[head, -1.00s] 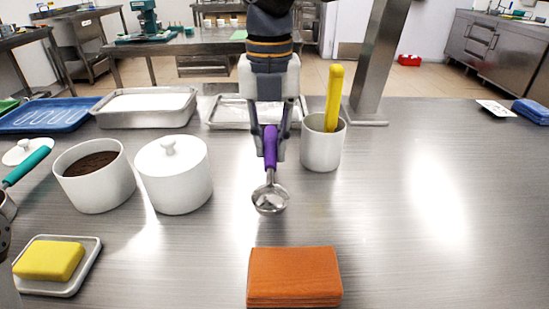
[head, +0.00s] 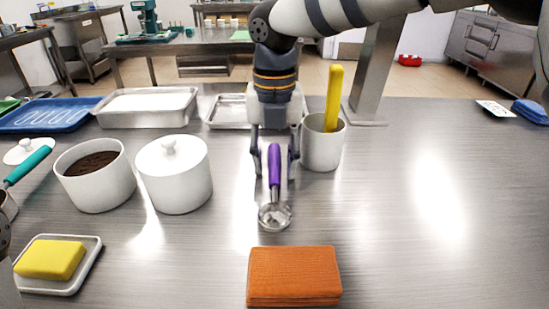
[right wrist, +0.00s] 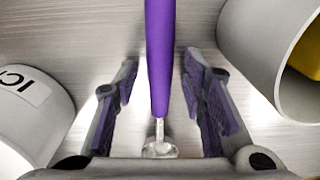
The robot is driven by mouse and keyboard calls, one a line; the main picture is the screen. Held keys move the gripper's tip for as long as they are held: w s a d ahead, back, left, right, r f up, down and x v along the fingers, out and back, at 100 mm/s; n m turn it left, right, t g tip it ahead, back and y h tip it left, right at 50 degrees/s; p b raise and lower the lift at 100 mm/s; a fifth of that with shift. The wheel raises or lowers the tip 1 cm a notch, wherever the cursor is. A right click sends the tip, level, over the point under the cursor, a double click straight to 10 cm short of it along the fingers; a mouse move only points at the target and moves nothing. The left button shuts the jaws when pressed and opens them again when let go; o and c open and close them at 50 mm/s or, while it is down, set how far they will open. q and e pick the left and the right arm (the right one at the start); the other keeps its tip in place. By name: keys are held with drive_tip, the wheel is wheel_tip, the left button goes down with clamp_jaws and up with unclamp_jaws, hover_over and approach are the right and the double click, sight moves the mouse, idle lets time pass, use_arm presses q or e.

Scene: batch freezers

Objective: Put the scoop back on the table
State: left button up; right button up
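The scoop has a purple handle (head: 274,166) and a shiny metal bowl (head: 275,216). My right gripper (head: 275,174) is open around the handle, one finger on each side. In the right wrist view the purple handle (right wrist: 158,60) runs between the spread fingers (right wrist: 160,98), with a gap on both sides. My left gripper's fingers do not show.
A white lidded pot (head: 180,185) stands left of the scoop, beside a pot of dark powder (head: 112,190). A white cup (head: 322,150) with a yellow-handled tool (head: 334,95) stands close right. A folded orange cloth (head: 294,276) lies in front.

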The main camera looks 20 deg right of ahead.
sight(275, 164)
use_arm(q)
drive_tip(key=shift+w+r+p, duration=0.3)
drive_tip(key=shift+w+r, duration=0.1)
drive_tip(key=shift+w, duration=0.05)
use_arm(e)
wheel_tip(275, 164, up, 12)
drive_tip(key=shift+r, duration=0.2)
